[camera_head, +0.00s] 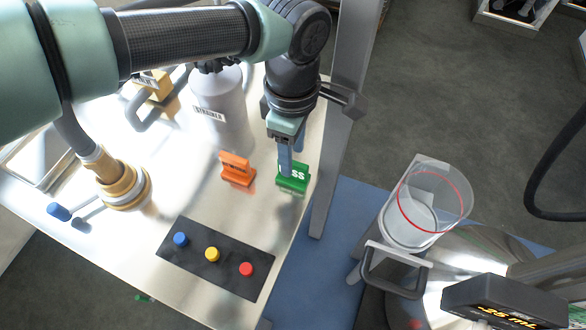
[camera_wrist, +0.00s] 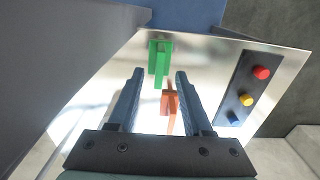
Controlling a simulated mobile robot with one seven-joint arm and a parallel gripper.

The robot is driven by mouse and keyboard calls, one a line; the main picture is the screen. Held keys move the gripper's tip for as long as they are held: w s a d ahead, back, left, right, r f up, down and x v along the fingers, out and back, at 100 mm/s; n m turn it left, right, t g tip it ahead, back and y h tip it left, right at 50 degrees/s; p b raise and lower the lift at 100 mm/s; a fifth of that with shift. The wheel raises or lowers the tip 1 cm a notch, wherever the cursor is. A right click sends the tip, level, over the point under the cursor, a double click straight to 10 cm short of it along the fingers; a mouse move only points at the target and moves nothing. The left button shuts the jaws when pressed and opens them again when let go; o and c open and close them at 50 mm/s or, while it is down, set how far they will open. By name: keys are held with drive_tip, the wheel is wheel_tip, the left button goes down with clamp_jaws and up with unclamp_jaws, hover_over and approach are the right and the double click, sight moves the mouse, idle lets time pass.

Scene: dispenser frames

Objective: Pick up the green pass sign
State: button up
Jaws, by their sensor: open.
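The green pass sign (camera_head: 293,178) stands on the metal table near its right edge, with the letters "SS" showing and the rest of its face covered by my gripper. My gripper (camera_head: 288,158) is open, pointing down at the sign, its fingers overlapping the sign's top in the head view. In the wrist view the green sign (camera_wrist: 160,58) appears at and just beyond the gap between the fingertips (camera_wrist: 160,74). I cannot tell whether a finger touches it. The jaws hold nothing.
An orange sign (camera_head: 237,170) stands close to the left of the green one. A black panel (camera_head: 196,264) with blue, yellow and red buttons lies in front. A grey bottle (camera_head: 219,105) stands behind. A grey upright post (camera_head: 341,120) rises just right of my gripper.

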sight(293, 176)
wheel_tip(293, 176, down, 5)
drive_tip(key=shift+r, duration=0.1)
clamp_jaws()
idle(0.3)
